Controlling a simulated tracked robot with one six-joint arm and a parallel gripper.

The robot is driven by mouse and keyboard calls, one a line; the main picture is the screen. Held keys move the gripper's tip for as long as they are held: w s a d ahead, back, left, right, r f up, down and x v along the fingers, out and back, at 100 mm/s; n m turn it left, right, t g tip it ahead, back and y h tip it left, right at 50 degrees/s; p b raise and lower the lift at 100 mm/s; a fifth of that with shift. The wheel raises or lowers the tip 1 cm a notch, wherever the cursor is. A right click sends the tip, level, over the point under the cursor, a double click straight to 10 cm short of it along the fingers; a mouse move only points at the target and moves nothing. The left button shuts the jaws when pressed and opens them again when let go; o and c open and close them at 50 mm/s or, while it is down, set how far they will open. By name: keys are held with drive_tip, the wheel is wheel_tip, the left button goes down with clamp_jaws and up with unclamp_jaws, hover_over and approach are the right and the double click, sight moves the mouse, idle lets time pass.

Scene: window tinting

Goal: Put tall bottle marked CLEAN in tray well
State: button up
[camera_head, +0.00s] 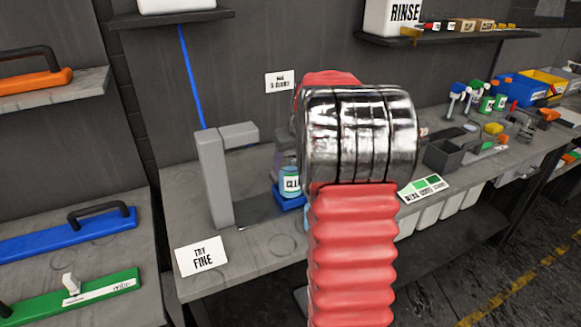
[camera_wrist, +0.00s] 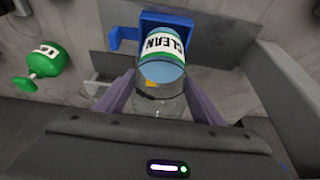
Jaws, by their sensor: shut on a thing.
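The bottle marked CLEAN (camera_wrist: 162,68) has a white label, a blue band and a clear part. My gripper (camera_wrist: 160,98) is shut on its clear part, one finger on each side, in the wrist view. The far end of the bottle overlaps a small blue tray (camera_wrist: 176,17). In the head view the bottle (camera_head: 291,184) shows left of my arm, at the blue tray (camera_head: 287,203) on the bench. My arm hides most of the gripper there. I cannot tell whether the bottle's base touches the tray's floor.
A grey upright post with an arm (camera_head: 213,180) stands just left of the tray. A grey open box (camera_head: 445,154) stands to the right. A green bottle (camera_wrist: 48,58) shows at left in the wrist view.

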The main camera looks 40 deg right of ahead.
sight(294, 152)
drive_tip(key=shift+f, duration=0.8)
drive_tip(key=shift+f, duration=0.1)
drive_tip(key=o, duration=1.1)
drive_tip(key=shift+o, duration=0.2)
drive_tip(key=v, duration=1.2)
drive_tip(key=shift+a, duration=0.15)
